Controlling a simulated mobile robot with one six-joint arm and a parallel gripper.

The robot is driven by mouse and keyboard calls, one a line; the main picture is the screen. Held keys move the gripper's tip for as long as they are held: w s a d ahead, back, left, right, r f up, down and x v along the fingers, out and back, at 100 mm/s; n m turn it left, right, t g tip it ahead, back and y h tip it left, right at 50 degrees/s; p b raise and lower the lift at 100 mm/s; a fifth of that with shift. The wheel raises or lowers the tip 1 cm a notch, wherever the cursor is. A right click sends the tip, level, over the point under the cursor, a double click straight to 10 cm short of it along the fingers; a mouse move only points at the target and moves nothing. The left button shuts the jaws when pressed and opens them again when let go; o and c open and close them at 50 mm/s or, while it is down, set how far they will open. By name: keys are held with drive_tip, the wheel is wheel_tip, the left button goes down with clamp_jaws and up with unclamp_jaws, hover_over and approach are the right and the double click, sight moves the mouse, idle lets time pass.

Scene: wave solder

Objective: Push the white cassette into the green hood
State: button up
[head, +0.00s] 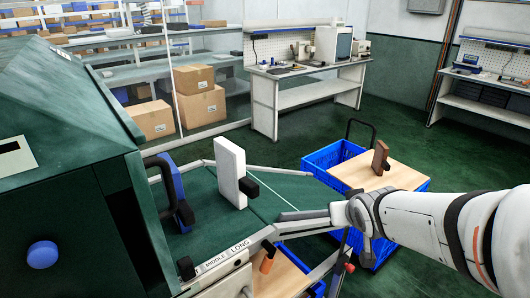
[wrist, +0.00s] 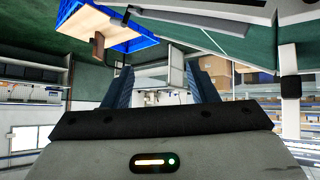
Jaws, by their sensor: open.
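The white cassette (head: 230,172) stands upright on the green bed to the right of the green hood (head: 70,115), apart from it. A black block (head: 249,187) sticks out of its right side. The hood is a big dark green housing at the left, and its inside is hidden. The fingers do not show clearly in the head view.
A blue crate (head: 323,157) with a wooden board on it stands at the right, a brown block (head: 380,158) on the board. A strip lettered MIDDLE and LONG (head: 222,257) runs along the bed's front edge, with an orange piece (head: 267,263) beside it. Shelves and a workbench stand behind.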

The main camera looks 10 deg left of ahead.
drive_tip(key=w+a+r+n+t+y, duration=0.1)
drive_tip(key=w+a+y, duration=0.1)
drive_tip(key=w+a, duration=0.15)
drive_tip(key=n+y+p, duration=0.2)
drive_tip(key=n+y, duration=0.4)
drive_tip(key=y, duration=0.5)
approach(241, 160)
drive_tip(key=x, duration=0.5)
drive_tip(key=shift+s+a, duration=0.1)
drive_tip(key=shift+s, duration=0.15)
drive_tip(key=p+x, duration=0.2)
drive_tip(key=x, duration=0.5)
drive_tip(key=shift+w+a, duration=0.1)
drive_tip(key=shift+w, duration=0.25)
clamp_jaws()
